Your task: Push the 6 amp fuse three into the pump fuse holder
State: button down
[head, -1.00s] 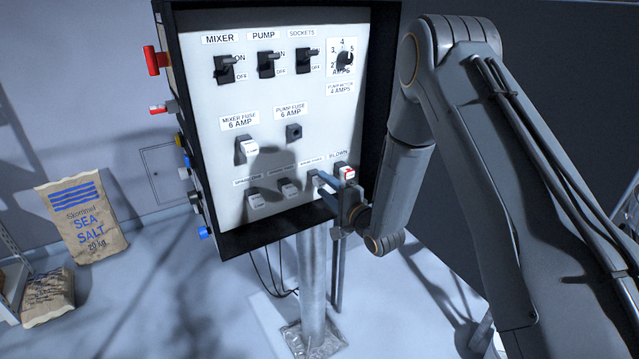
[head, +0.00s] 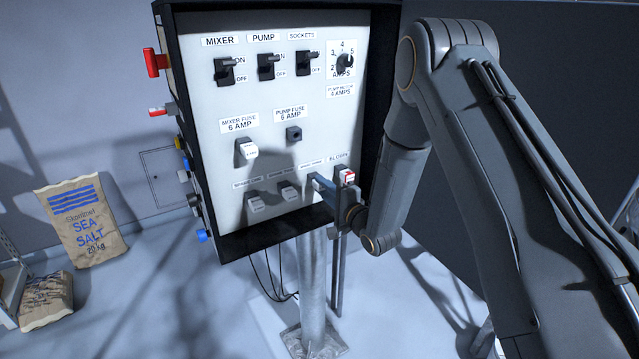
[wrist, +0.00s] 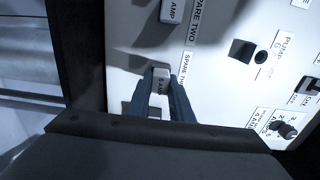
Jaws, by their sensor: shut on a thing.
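The 6 amp fuse three (wrist: 161,78) is a pale grey block in its spare holder on the panel, beside the label that begins "SPARE TH". My gripper (head: 319,182) is shut on it, with one blue finger on each side, as the wrist view (wrist: 164,86) shows. In the head view the fingers mostly hide this fuse. The pump fuse holder (head: 294,134) is a dark, empty-looking block under the "PUMP FUSE 6 AMP" label, up and left of my gripper. It also shows in the wrist view (wrist: 242,52).
Two other spare fuses (head: 255,203) (head: 289,191) sit left of my gripper. A red-marked fuse (head: 347,176) in the blown holder is close on its right. The mixer fuse (head: 249,149) and several switches (head: 268,66) stand out from the panel (head: 213,111).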

jog(key=shift+s+d, duration=0.1)
jog(key=shift+p+v, duration=0.85)
jog(key=shift+v, duration=1.7)
